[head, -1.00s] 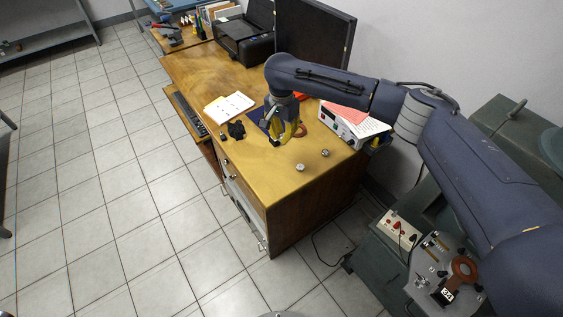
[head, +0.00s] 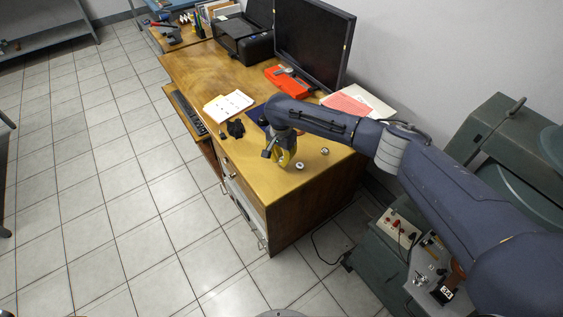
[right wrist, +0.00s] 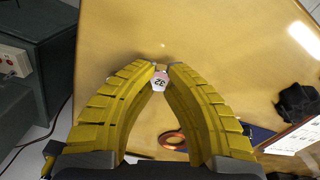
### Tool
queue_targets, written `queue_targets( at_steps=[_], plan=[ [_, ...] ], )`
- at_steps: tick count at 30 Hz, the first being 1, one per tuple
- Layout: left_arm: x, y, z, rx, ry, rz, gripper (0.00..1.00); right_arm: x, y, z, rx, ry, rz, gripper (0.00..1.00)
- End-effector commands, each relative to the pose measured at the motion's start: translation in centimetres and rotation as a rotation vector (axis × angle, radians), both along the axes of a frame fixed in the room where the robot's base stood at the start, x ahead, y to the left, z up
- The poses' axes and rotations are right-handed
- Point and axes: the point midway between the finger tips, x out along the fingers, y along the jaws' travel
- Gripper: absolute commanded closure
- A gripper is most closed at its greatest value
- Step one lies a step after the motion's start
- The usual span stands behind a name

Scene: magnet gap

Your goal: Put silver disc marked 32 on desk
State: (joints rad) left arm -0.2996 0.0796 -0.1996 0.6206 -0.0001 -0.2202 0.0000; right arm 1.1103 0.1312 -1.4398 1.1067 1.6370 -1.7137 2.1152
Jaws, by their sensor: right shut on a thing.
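The silver disc marked 32 (right wrist: 160,81) shows in the right wrist view, between the fingertips of my right gripper (right wrist: 161,68). The yellow fingers are shut on it, and the desk top (right wrist: 225,50) lies behind it. In the head view my right gripper (head: 284,158) is over the front part of the wooden desk (head: 205,70), and the held disc cannot be made out there. I cannot tell the exact height of the disc above the desk. My left gripper is not in view.
Two small silver discs, one near (head: 300,166) and one farther right (head: 325,152), lie close to my right gripper. An orange-brown ring (right wrist: 172,139) is on the desk. A green machine (head: 490,130) is at right.

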Motion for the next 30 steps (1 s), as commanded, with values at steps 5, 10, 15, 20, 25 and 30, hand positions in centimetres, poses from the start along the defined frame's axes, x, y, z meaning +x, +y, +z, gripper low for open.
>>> queue_targets(
  at_steps=[5, 10, 15, 20, 25, 30],
  plan=[
    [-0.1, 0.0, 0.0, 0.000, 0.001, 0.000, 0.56, 0.0, 0.0, -2.0, -0.001, 0.001, -0.001, 1.00],
    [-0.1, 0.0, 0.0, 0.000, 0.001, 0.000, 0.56, 0.0, 0.0, -2.1, -0.001, -0.001, 0.001, 1.00],
    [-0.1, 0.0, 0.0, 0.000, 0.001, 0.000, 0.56, 0.0, 0.0, -2.2, -0.001, -0.001, 0.000, 1.00],
    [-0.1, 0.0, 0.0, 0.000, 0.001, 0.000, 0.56, 0.0, 0.0, -2.4, -0.001, -0.001, 0.001, 0.79],
    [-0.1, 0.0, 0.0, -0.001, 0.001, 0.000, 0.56, 0.0, 0.0, -2.4, -0.001, -0.001, 0.000, 0.66],
    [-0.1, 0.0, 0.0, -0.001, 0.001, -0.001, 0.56, 0.0, 0.0, -2.3, -0.001, -0.001, 0.000, 0.66]
  ],
)
